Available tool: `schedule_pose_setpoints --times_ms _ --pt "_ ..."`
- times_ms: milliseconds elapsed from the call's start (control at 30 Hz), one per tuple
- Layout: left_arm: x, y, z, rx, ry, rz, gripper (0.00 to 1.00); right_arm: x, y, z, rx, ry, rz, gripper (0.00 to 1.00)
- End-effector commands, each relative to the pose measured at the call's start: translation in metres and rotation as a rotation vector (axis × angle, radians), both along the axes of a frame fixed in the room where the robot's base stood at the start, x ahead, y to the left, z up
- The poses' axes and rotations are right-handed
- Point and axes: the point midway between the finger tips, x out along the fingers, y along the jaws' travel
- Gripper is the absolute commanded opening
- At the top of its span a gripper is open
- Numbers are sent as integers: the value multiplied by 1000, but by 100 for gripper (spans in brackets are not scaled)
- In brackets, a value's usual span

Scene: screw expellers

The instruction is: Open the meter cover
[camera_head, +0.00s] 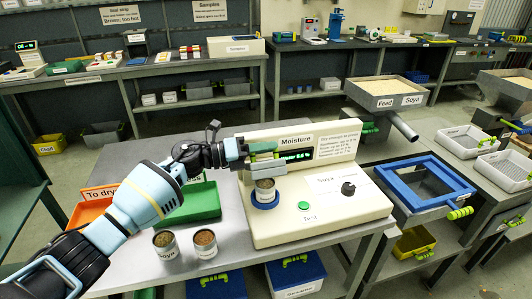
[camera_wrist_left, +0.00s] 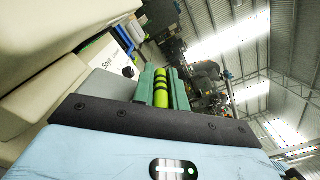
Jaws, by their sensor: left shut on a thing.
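The cream moisture meter (camera_head: 320,206) stands on the grey table, with a "Moisture" sign, a small lit display (camera_head: 297,156), a green button and a black knob. A grey block that looks like its cover (camera_head: 268,170) is raised above a can (camera_head: 265,192) in a blue ring. My left gripper (camera_head: 262,150) is at this cover, in front of the sign. In the left wrist view its green fingertips (camera_wrist_left: 162,90) are shut around a yellow-green handle (camera_wrist_left: 161,88) with black bands. How the handle joins the cover is hidden. My right gripper is not in view.
Two open cans (camera_head: 166,245) (camera_head: 205,243) stand at the table's front. A green tray (camera_head: 200,203) and an orange tray (camera_head: 90,208) lie left, partly behind my left arm. A blue-framed sieve (camera_head: 425,184) is right of the meter.

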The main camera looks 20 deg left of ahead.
Motion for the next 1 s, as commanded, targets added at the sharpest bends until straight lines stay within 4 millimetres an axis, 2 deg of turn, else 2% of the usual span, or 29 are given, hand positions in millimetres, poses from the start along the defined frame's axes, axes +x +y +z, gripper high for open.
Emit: schedule_pose_setpoints --times_ms 100,333,600,1000 --pt "8 4 8 -62 89 -4 0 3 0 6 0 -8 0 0" --pt "22 14 12 -172 253 -3 0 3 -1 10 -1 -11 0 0" --pt "35 22 13 -358 528 -4 0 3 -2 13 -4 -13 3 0" --pt "41 27 12 -461 679 -6 0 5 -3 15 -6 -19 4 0"
